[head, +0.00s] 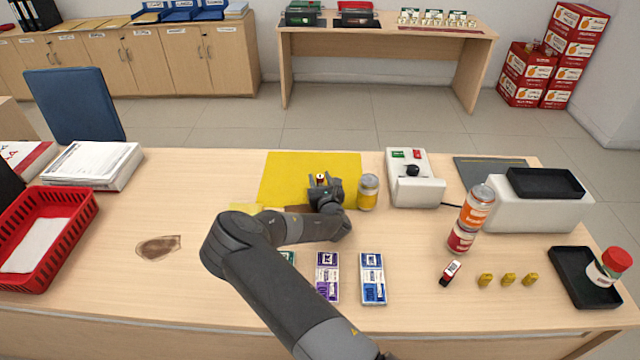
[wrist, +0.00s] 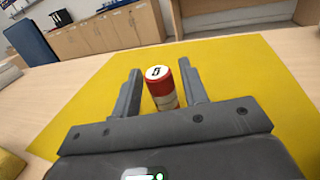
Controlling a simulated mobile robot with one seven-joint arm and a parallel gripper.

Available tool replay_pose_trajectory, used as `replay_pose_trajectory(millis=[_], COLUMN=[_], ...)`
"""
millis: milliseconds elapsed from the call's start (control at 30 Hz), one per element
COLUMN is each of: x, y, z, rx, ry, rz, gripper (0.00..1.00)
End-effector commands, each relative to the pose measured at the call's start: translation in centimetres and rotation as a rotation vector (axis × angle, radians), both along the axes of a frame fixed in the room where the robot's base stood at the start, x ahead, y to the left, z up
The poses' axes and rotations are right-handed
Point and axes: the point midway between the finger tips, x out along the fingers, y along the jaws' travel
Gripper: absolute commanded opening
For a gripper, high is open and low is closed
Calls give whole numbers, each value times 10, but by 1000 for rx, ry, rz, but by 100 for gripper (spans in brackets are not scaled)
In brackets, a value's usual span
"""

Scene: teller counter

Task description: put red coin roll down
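The red coin roll (wrist: 162,88) has a white end with a dark mark and a pale band; it stands roughly upright between the fingers of my gripper (wrist: 163,85) in the wrist view. In the head view my gripper (head: 322,184) is over the yellow mat (head: 285,172), with the roll's pale end (head: 320,178) showing between the fingertips. Whether the roll's lower end touches the mat is hard to tell.
A jar with a yellow label (head: 368,192) stands close right of my gripper, and a white device (head: 418,190) beyond it. Banknote bundles (head: 373,278) lie in front. The mat's left part is clear.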

Motion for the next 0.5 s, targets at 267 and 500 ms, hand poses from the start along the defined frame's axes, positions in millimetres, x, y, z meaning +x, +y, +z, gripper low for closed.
replay_pose_trajectory(millis=[267, 500], x=[0, 0], y=[0, 0], z=[0, 0], rx=[0, 0], ry=[0, 0], rz=[0, 0], gripper=[17, 0])
